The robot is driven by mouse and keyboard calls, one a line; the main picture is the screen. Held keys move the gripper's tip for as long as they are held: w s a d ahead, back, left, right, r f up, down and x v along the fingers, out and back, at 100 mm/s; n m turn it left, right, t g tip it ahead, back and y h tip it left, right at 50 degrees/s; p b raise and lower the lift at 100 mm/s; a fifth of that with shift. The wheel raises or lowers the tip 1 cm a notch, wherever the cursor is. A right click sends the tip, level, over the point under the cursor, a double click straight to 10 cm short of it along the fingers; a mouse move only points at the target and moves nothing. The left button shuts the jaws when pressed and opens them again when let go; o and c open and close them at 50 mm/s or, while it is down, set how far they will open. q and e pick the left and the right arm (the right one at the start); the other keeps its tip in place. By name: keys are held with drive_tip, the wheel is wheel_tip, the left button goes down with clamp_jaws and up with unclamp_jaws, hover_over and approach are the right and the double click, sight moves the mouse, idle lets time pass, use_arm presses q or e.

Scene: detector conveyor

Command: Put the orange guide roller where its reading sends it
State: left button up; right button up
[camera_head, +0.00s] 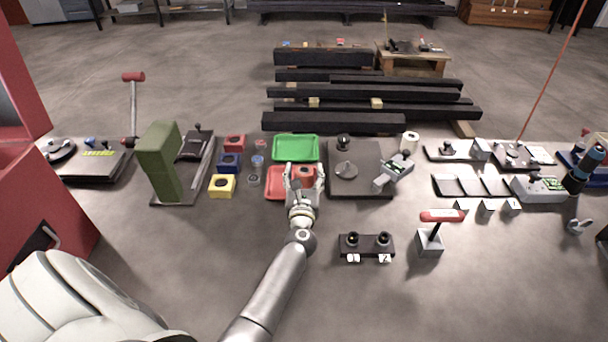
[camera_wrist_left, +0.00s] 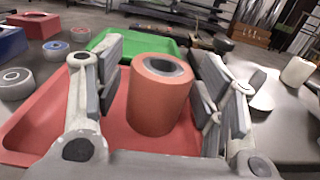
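The orange guide roller (camera_wrist_left: 160,95) stands upright on the red tray (camera_wrist_left: 40,130), its dark bore facing up. It also shows in the head view (camera_head: 305,172), partly covered by my gripper. My left gripper (camera_head: 304,182) reaches over the red tray (camera_head: 272,185). Its two fingers stand apart on either side of the roller, with narrow gaps visible in the left wrist view (camera_wrist_left: 162,85). The green tray (camera_head: 296,147) lies just behind the red one. A grey device with a small screen (camera_head: 397,166) stands on a dark plate to the right. My right gripper is not in view.
Red (camera_head: 235,143), blue (camera_head: 228,162) and yellow (camera_head: 222,186) boxes and small rollers stand left of the trays. A green block (camera_head: 160,165) rises further left. A two-knob block (camera_head: 366,244) and red-handled lever (camera_head: 431,238) stand front right. The floor in front is mostly clear.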

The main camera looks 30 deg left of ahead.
use_arm(q)
drive_tip(key=shift+r, duration=0.15)
drive_tip(key=shift+s, duration=0.1)
drive_tip(key=v, duration=1.2)
